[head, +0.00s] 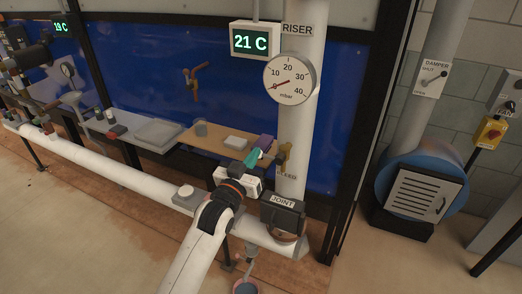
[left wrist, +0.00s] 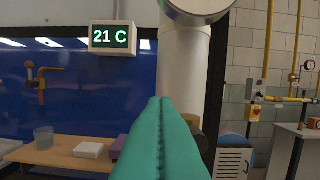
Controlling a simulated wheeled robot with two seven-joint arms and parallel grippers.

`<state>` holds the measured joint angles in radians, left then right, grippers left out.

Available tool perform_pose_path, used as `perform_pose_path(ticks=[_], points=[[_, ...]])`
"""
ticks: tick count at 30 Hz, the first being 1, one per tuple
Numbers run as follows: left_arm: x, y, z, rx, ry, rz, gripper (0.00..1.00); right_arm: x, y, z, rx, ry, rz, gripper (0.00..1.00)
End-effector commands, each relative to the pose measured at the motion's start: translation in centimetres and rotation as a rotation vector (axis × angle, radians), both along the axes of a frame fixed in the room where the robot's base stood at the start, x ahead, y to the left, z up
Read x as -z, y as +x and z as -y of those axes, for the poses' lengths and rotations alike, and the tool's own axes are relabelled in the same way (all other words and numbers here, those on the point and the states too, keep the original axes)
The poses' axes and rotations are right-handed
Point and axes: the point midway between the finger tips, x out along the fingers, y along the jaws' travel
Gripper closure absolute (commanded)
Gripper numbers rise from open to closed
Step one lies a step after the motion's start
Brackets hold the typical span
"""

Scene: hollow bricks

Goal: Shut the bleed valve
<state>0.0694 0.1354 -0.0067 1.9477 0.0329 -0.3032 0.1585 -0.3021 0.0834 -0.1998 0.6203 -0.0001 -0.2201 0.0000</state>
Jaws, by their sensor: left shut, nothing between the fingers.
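The bleed valve (head: 284,154) is a small brass fitting with a handle on the white riser pipe, just above a partly hidden BLEED label (head: 287,173). My left gripper (head: 252,158) has teal fingers, shut and empty, just left of the valve in the head view, with a visible gap in the picture. In the left wrist view the shut fingers (left wrist: 158,105) point at the riser (left wrist: 184,70). They hide most of the brass there, so I cannot tell the handle's exact angle. My right gripper is not in view.
A round gauge (head: 290,80) and a 21 C display (head: 255,40) are above. A dark JOINT box (head: 283,213) is below the valve. A bench (head: 190,139) with a purple item (head: 266,142) stands behind. A white horizontal pipe (head: 110,172) runs left.

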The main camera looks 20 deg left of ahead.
Motion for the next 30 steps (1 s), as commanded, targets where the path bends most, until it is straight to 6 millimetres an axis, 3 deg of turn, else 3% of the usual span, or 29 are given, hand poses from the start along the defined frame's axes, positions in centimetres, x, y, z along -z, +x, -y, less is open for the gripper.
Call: perform_pose_path(ticks=[3,9,26,30], points=[[0.7,-2.2,-0.1,0.0,0.0,-0.002,1.0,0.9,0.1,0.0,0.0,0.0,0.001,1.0],[0.7,-4.2,-0.1,0.0,-0.001,-0.001,1.0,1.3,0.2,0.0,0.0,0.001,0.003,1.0],[0.6,-4.4,-0.2,0.0,0.0,0.0,1.0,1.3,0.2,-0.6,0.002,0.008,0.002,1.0],[2.8,-4.0,-0.1,-0.001,0.002,-0.043,1.0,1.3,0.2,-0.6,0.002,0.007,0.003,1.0]])
